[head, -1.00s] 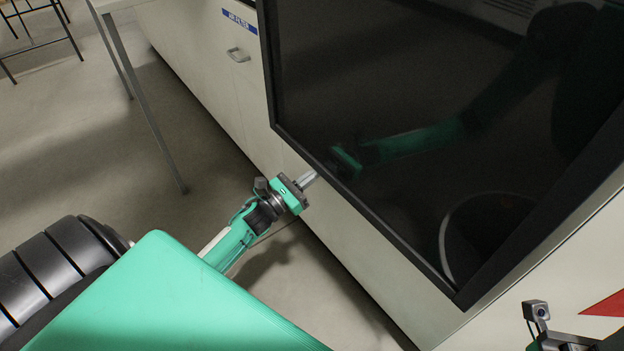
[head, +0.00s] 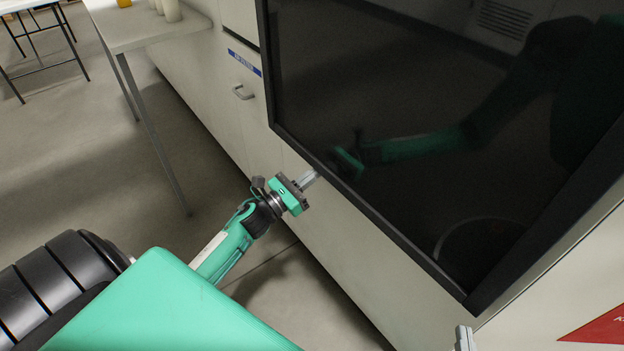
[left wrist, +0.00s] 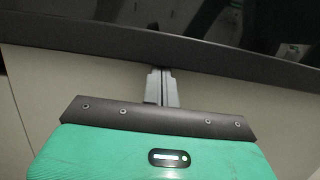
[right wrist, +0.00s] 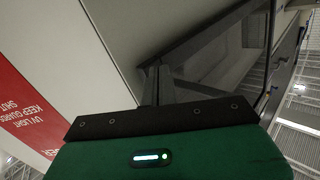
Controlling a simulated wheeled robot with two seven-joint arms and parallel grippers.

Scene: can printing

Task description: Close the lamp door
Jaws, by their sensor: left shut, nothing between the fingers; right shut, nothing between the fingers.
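The lamp door (head: 400,130) is a large dark glossy panel in a black frame on the white machine, filling the upper right of the head view. My left gripper (head: 314,178) is shut and empty at the door's lower-left frame edge; in the left wrist view its fingertips (left wrist: 163,74) are at the dark lower frame bar (left wrist: 200,58). Contact is unclear. My right gripper (head: 463,333) shows only its tips at the head view's bottom, below the door's lower corner. In the right wrist view its shut, empty fingertips (right wrist: 155,70) are near dark frame bars (right wrist: 205,40).
A red warning sign (head: 600,328) is at lower right. A table (head: 150,27) stands at upper left. Grey floor is open at left.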

